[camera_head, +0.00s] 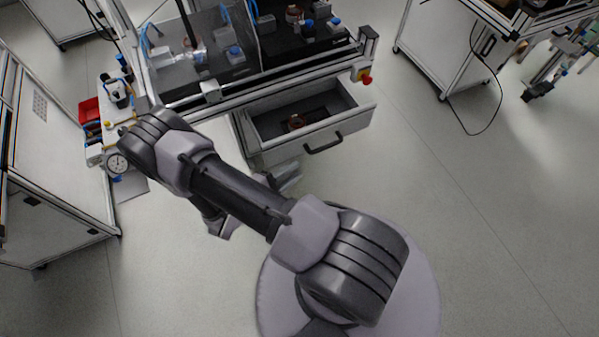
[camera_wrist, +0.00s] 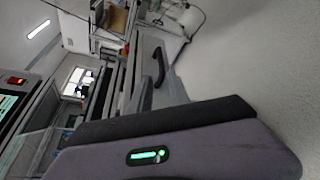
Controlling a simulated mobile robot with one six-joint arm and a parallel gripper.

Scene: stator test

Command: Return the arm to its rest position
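My arm crosses the middle of the head view, from my round base at the lower right up to the elbow at the left, then back under itself. My gripper (camera_head: 287,178) shows only partly behind the arm link, a little in front of the open drawer (camera_head: 343,125). Its finger gap is hidden, and I see nothing held. In the wrist view a body part with a green light fills the lower part.
The test bench (camera_head: 210,92) stands behind the drawer, with a red button (camera_head: 366,79) at its corner. A side table (camera_head: 97,133) with a gauge and a red bin (camera_head: 89,111) is close to my elbow at the left. The floor (camera_head: 480,220) at the right is clear.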

